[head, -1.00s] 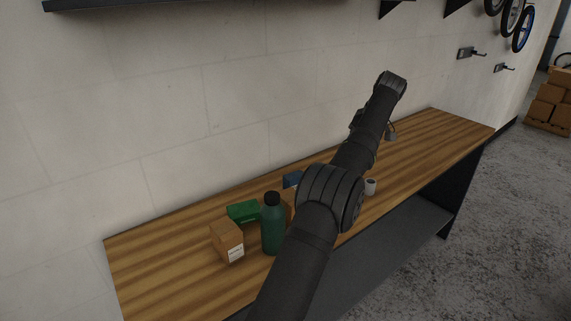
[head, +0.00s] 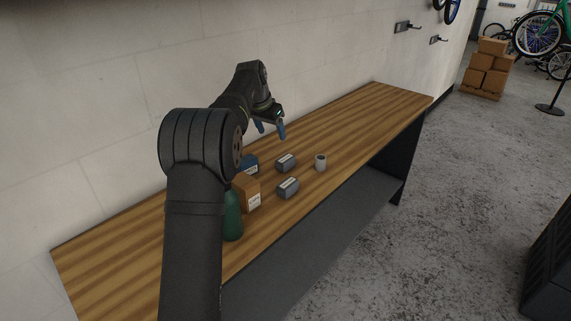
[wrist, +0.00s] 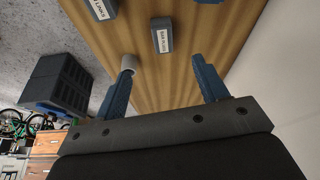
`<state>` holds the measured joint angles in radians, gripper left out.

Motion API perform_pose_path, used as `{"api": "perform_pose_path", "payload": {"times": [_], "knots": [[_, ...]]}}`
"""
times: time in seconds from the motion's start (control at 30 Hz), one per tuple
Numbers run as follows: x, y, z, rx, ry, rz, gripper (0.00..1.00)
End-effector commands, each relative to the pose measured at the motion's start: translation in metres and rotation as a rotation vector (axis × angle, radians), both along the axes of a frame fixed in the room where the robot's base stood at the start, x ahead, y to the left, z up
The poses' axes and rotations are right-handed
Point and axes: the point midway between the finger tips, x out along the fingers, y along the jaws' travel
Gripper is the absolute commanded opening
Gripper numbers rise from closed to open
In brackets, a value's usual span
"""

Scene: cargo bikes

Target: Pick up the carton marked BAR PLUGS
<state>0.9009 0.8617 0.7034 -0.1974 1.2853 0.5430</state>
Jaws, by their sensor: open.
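The carton marked BAR PLUGS (wrist: 162,36) is a small dark grey box with a white label. It stands on the wooden bench; in the head view it appears to be the grey carton nearer the wall (head: 286,162). My gripper (head: 270,130) is open and empty above the bench, with its blue fingers apart. In the wrist view the carton lies beyond the gap between the fingertips (wrist: 162,70), not touching them. A second grey carton (head: 288,188) stands nearer the front edge; its label (wrist: 99,9) is partly cut off and seems to end in LINKS.
A pale cup (head: 320,162) stands right of the cartons. A brown box (head: 246,192), a green bottle (head: 233,216) and a blue item (head: 251,163) stand to the left, partly behind my arm. The wall borders the back; the bench's right part is clear.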

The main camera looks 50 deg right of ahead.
Motion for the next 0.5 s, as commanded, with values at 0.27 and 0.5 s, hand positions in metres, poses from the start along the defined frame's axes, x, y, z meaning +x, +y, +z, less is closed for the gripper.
{"api": "perform_pose_path", "payload": {"times": [0.27, 0.5], "knots": [[0.005, 0.009, -0.007, -0.042, -0.025, -0.128, 0.66], [0.005, -0.009, -0.050, -0.039, -0.024, -0.130, 0.66]]}}
